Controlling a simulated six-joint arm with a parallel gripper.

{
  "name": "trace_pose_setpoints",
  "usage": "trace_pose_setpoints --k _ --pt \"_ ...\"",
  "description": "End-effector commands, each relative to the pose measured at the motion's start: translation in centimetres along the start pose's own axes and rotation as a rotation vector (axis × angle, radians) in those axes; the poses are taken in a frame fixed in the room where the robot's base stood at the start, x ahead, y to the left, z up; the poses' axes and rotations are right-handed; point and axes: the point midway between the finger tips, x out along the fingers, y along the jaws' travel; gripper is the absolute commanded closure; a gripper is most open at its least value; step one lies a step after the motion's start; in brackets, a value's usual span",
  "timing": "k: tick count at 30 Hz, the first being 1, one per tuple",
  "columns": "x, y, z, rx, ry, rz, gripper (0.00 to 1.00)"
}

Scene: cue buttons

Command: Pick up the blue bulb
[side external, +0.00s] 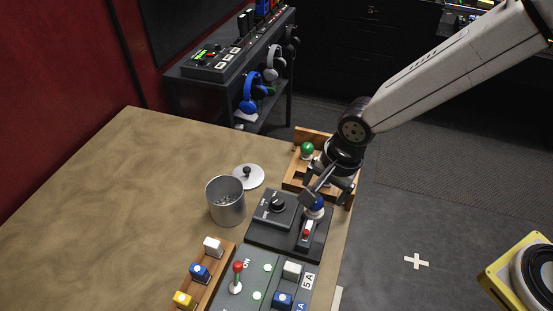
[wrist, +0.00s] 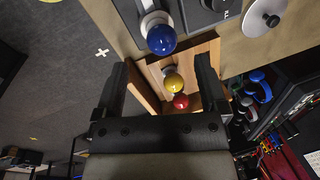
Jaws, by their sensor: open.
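The blue bulb (side external: 314,209) stands on the black control panel (side external: 262,238) near the table's right edge, partly covered by my gripper in the side view. In the wrist view the blue bulb (wrist: 160,40) sits on a pale base beyond my fingertips, not between them. My gripper (side external: 328,193) is open and empty, just above and beside the bulb. In the wrist view its two fingers (wrist: 162,65) are spread wide, with the wooden tray seen between them.
The wooden tray (side external: 289,181) behind the panel holds a green bulb (side external: 307,149); yellow (wrist: 173,83) and red (wrist: 181,101) bulbs show in the wrist view. A metal pot (side external: 226,205) and its lid (side external: 249,176) are left. A button box (side external: 265,285) is in front. The left table is clear.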

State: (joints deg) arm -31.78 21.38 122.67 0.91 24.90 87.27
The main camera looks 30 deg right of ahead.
Motion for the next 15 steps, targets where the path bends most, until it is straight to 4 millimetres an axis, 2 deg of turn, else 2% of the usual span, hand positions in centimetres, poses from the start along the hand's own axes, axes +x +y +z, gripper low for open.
trace_pose_setpoints --k 8,15 --pt "0.7 0.0 -0.1 0.0 0.0 0.002 0.08" --pt "2.8 -0.1 -0.2 0.0 0.0 0.003 0.08"
